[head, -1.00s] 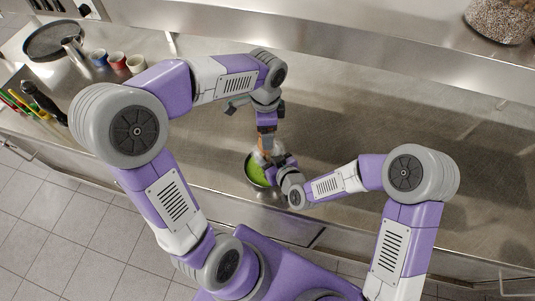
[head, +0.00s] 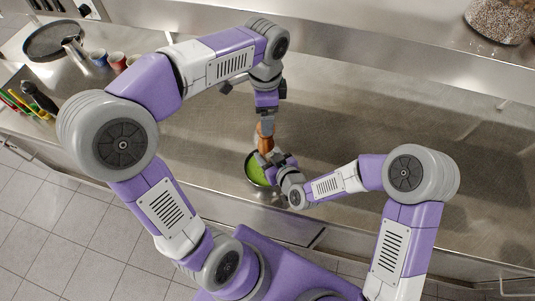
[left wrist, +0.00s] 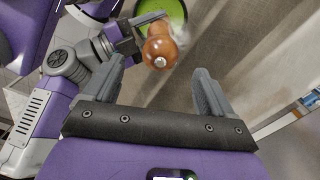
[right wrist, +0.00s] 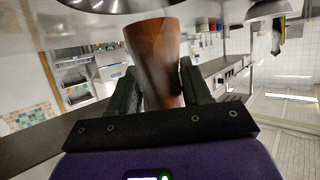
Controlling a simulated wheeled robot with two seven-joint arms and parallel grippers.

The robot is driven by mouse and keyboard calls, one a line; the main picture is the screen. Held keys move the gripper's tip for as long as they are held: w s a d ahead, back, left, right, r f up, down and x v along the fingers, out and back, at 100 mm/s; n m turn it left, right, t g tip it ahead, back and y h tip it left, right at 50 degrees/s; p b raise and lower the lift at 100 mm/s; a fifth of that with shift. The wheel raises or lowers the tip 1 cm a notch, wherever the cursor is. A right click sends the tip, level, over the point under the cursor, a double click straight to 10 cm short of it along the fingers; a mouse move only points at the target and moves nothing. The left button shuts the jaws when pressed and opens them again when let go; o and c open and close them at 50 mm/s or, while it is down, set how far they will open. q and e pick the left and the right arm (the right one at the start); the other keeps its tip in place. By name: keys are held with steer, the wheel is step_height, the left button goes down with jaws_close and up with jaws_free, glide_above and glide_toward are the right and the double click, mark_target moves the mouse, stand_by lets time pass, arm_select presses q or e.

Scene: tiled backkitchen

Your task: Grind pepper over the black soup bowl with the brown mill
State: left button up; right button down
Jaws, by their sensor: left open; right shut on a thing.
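The brown wooden mill (head: 264,137) stands over the black bowl, its rounded top with a metal knob facing up in the left wrist view (left wrist: 158,46). My right gripper (right wrist: 158,78) is shut on the mill's body from the side; in the head view it reaches in from the right (head: 272,160). My left gripper (left wrist: 160,75) is open above the mill, its fingers spread and apart from the mill's top. The black soup bowl (head: 247,171) holds green soup and sits on the counter below the mill, partly hidden by my right gripper.
The steel counter (head: 400,170) is clear to the right of the bowl. At the far left stand a dark round pan (head: 52,40), several small cups (head: 98,57) and some colored-handled utensils (head: 17,103). A jar of grains (head: 500,18) is on the shelf at upper right.

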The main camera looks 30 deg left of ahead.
mark_target(269, 149)
arm_select(q)
steer(key=n, duration=0.3)
steer(key=shift+n, duration=0.3)
steer(key=n, duration=0.4)
steer(key=shift+n, duration=0.3)
step_height(269, 149, up, 12)
arm_select(e)
steer(key=shift+r, duration=0.1)
stand_by(0.4)
steer(key=shift+r+p, duration=1.2)
steer(key=shift+r, duration=1.3)
arm_select(q)
step_height(269, 149, up, 2)
steer(key=shift+r, duration=0.15)
